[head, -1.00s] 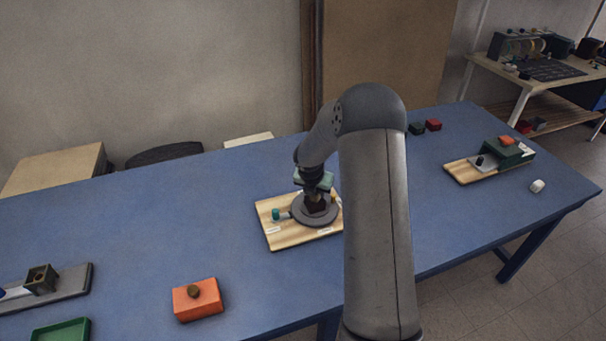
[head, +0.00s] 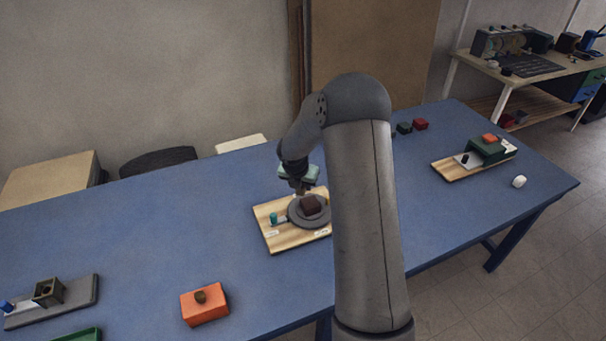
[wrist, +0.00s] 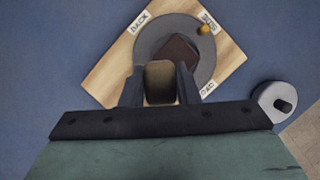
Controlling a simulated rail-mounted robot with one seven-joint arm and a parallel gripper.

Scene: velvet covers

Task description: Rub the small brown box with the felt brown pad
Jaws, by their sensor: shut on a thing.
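The small brown box (head: 311,204) sits on a round grey disc (head: 297,219) on a wooden board (head: 287,239) in the head view. The box shows partly in the wrist view (wrist: 181,53), on the disc beyond my fingers. My gripper (head: 300,188) is above the left far side of the disc. In the wrist view my gripper (wrist: 160,88) is shut on a brownish block, the felt brown pad (wrist: 160,80). The pad appears apart from the box, though its height above the disc is hard to judge.
A teal knob (head: 274,218) stands on the board's left. An orange block (head: 205,304) lies nearer, left. A wooden board with a green block (head: 486,150) lies right. A grey disc with a black knob (wrist: 277,101) is beside the board.

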